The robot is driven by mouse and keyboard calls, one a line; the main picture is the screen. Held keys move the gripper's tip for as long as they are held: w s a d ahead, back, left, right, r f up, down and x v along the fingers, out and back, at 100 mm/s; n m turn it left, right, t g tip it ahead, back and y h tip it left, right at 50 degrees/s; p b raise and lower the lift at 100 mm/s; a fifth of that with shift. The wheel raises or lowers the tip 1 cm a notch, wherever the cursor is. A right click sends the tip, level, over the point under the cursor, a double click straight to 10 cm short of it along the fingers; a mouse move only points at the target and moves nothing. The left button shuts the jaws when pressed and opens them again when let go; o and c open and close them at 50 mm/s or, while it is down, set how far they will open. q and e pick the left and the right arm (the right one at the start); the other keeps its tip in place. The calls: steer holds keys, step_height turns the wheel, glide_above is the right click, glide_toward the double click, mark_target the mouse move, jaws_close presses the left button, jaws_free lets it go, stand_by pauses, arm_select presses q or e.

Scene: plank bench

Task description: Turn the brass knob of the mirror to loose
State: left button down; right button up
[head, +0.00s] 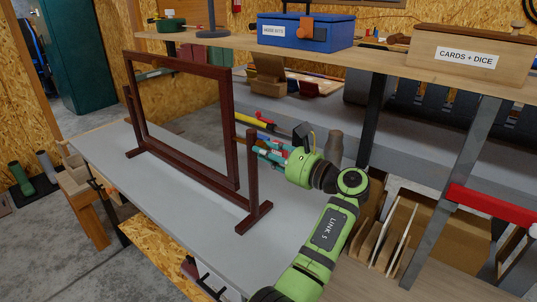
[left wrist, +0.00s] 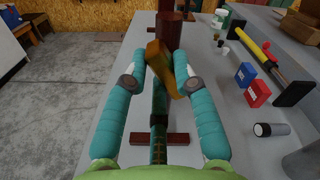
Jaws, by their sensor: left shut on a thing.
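The mirror (head: 185,165) is a dark red wooden frame standing between two posts on the grey bench. The right post (head: 253,170) stands on a crosswise foot. My left gripper (head: 252,142) reaches in from the right side of this post, partly hidden behind it. In the left wrist view, the teal fingers of my left gripper (left wrist: 163,62) are closed around the brass knob (left wrist: 160,72), which appears as a flat piece, tilted. The knob is hard to make out in the head view. My right gripper is in neither view.
A yellow-handled tool (left wrist: 245,40), a blue box (left wrist: 246,74), a red box (left wrist: 258,94) and a small cylinder (left wrist: 270,129) lie right of the gripper. A shelf (head: 370,63) with a blue case (head: 305,33) overhangs the bench's back. The bench front (head: 130,185) is clear.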

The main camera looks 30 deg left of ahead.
arm_select(q)
steer(key=n+b, duration=0.2)
steer(key=n, duration=0.2)
steer(key=n+b, duration=0.3)
steer(key=n, duration=0.1)
steer(key=n+b, duration=0.3)
steer(key=n, duration=0.1)
steer(key=shift+w+a+f, duration=0.1)
steer(key=shift+f, duration=0.25)
steer(key=c, duration=1)
jaws_free()
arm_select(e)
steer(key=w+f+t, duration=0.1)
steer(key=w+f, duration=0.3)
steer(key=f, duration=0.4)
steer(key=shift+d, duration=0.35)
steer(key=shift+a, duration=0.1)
arm_select(q)
steer(key=d, duration=0.8)
steer(key=s+d, duration=0.1)
steer(key=d, duration=0.3)
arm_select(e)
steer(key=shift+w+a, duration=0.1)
